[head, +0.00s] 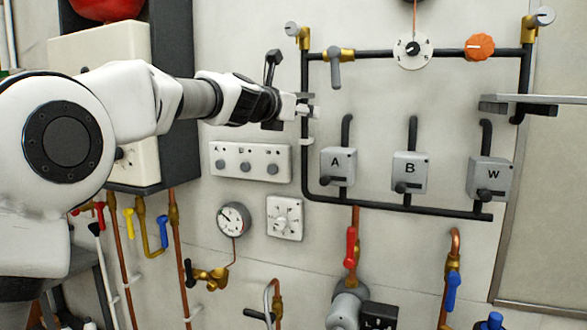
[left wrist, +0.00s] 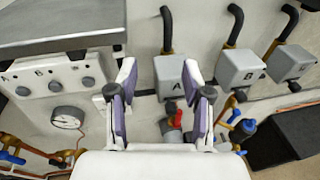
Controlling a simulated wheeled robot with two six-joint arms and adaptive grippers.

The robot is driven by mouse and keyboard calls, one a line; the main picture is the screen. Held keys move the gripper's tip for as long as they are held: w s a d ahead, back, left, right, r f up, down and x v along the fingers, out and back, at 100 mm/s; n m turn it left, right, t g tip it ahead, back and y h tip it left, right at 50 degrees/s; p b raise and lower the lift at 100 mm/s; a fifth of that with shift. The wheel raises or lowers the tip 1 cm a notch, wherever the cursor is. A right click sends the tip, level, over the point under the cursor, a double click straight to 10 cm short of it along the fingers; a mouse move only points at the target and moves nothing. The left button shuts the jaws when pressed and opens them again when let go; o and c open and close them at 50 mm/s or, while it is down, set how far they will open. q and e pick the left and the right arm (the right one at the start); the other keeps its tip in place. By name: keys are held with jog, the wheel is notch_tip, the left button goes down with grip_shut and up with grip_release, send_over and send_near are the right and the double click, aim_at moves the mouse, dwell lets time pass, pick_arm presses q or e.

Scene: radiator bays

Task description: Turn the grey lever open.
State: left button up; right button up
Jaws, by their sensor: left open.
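The grey lever (head: 336,74) hangs straight down from a brass valve (head: 340,54) on the black top pipe in the head view. It stands across that horizontal pipe. I cannot make it out in the left wrist view. My left gripper (head: 308,104) reaches in from the left, below and left of the lever, close to the black vertical pipe. The left wrist view shows its two fingers (left wrist: 160,82) spread with nothing between them. The gripper appears apart from the lever. My right gripper is not in view.
Grey boxes A (head: 338,165), B (head: 409,172) and W (head: 489,177) sit below. An orange knob (head: 480,46) and a white dial (head: 412,50) lie right of the lever. A grey shelf (head: 540,99) juts out at the right. A knob panel (head: 249,162) is below my arm.

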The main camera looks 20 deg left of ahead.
pick_arm(q)
notch_tip(320, 180, down, 11)
jog(key=w+a+m+g+y+b, duration=0.1)
jog(key=shift+a+m, duration=0.2)
jog(key=shift+m, duration=0.2)
